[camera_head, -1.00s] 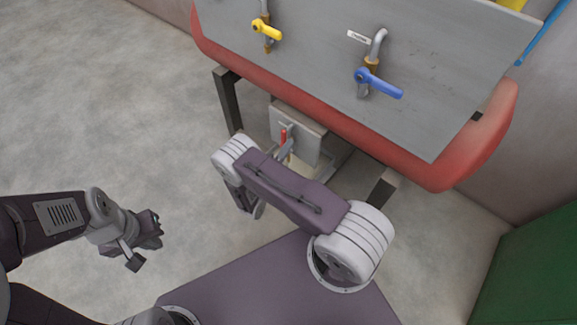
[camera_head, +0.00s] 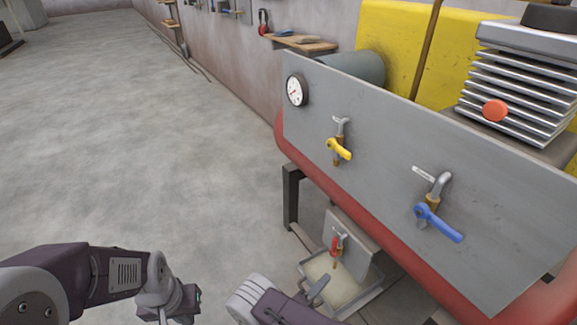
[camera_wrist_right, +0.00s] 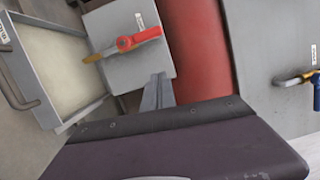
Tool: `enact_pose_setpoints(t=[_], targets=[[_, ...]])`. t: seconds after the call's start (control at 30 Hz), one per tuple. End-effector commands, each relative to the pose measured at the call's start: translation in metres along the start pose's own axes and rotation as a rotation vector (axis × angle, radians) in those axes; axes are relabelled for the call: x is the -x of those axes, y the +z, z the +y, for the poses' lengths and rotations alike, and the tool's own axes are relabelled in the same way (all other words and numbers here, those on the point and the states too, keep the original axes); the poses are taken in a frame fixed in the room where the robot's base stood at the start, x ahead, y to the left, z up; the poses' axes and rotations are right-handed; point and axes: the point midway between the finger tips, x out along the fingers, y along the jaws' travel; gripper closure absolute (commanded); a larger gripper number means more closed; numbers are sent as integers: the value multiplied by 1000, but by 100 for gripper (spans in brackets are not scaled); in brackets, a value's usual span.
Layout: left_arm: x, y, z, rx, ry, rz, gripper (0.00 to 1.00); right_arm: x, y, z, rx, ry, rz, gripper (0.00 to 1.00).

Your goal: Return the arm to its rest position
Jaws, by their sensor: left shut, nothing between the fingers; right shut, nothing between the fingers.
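My right arm (camera_head: 270,300) comes up from the bottom of the head view. My right gripper (camera_head: 319,287) shows as closed grey fingers in front of the tray, below the red-handled valve (camera_head: 336,246). In the right wrist view, the right gripper (camera_wrist_right: 158,90) is shut and empty, pointing toward the plate below the red handle (camera_wrist_right: 138,39). I cannot tell whether it touches anything. My left gripper (camera_head: 185,303) is shut and empty at the lower left, over the floor.
A grey panel (camera_head: 385,170) carries a gauge (camera_head: 295,91), a yellow-handled valve (camera_head: 340,149) and a blue-handled valve (camera_head: 438,222). A red tank edge (camera_head: 410,262) runs beneath it. A shallow tray (camera_head: 350,284) sits under the red valve; it also shows in the wrist view (camera_wrist_right: 50,120). Open floor (camera_head: 130,140) lies left.

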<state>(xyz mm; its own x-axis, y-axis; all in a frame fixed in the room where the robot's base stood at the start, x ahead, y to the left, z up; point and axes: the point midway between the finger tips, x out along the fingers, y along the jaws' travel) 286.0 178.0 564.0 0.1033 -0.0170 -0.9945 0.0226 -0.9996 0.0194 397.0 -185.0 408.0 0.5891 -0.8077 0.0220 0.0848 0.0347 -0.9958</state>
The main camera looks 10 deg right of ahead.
Motion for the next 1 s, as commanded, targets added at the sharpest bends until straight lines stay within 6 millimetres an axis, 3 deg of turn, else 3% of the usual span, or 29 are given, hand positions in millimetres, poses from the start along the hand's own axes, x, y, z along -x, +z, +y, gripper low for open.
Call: enact_pose_setpoints(t=[0.07, 0.13, 0.27, 0.37, 0.47, 0.6, 0.7, 0.87, 1.0], targets=[[0, 0, 0, 0, 0, 0, 100, -5, -3, -1, -1, -1, 17, 100], [0, 0, 0, 0, 0, 0, 100, -17, 5, -14, -56, 1, 69, 100], [0, 0, 0, 0, 0, 0, 100, -54, 26, -76, -242, -4, 217, 100], [0, 0, 0, 0, 0, 0, 100, -84, 4, -134, -384, -5, 423, 100], [0, 0, 0, 0, 0, 0, 100, -95, -43, -176, -597, 27, 684, 100], [0, 0, 0, 0, 0, 0, 100, -73, -107, -202, -1000, 57, 1065, 100], [0, 0, 0, 0, 0, 0, 100, -44, -131, -203, -1291, 44, 1306, 100], [0, 0, 0, 0, 0, 0, 100, 8, -137, -196, -1749, -46, 1679, 100], [0, 0, 0, 0, 0, 0, 100, 55, -114, -181, -2161, -267, 2072, 100]])
